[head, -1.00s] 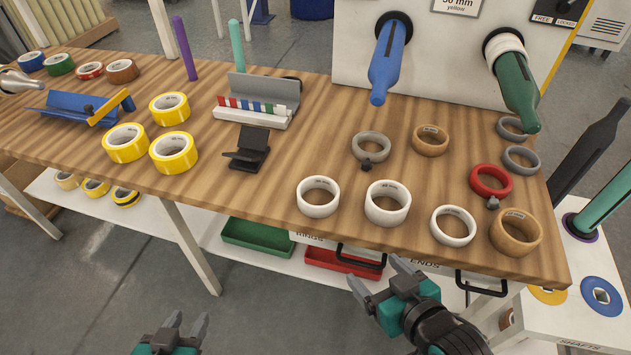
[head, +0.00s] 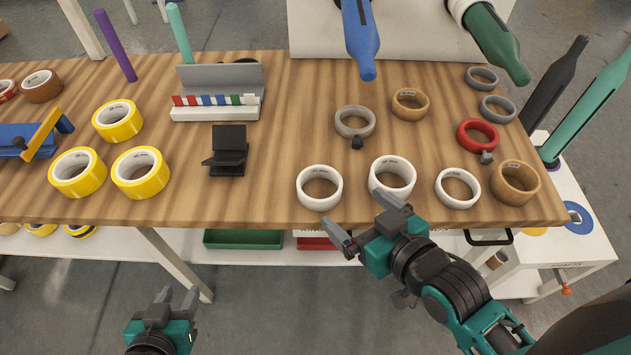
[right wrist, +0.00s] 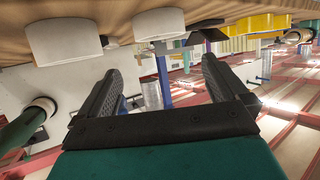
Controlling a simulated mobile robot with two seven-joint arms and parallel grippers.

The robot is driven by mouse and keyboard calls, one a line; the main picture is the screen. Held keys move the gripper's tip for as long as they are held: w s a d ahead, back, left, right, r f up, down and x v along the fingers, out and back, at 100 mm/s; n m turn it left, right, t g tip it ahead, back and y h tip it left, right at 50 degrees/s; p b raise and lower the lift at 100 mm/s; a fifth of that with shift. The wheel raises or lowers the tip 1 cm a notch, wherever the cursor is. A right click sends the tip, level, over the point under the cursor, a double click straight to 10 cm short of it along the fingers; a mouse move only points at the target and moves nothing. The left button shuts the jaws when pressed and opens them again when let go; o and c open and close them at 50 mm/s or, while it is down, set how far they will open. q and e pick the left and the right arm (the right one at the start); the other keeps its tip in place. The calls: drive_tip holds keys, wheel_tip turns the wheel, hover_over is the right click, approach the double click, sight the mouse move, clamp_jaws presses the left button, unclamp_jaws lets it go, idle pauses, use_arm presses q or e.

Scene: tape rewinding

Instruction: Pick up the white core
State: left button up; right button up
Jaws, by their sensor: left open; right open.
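Three white cores stand along the front edge of the table in the head view: a left one (head: 319,203), a middle one (head: 392,167) and a thinner right one (head: 457,203). My right gripper (head: 352,209) is open and empty at the table's front edge, just in front of the left and middle cores. Its right finger overlaps the lower front of the middle core in the picture; I cannot tell whether they touch. In the right wrist view, two white cores (right wrist: 64,40) lie beyond the open fingers (right wrist: 158,70). My left gripper (head: 177,292) is open and empty, low in front of the table.
A wooden-brown core (head: 514,195) stands to the right, and a red ring (head: 478,148) and grey ring (head: 355,134) lie behind. Yellow tape rolls (head: 140,188) and a black stand (head: 228,165) are to the left. Bare tabletop (head: 265,185) lies between the stand and the cores.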

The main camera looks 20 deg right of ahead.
approach(310, 175)
drive_tip(key=b+x, duration=0.1)
drive_tip(key=x, duration=0.4)
drive_tip(key=shift+f, duration=0.15)
drive_tip(key=c, duration=0.6)
drive_tip(key=shift+c, duration=0.2)
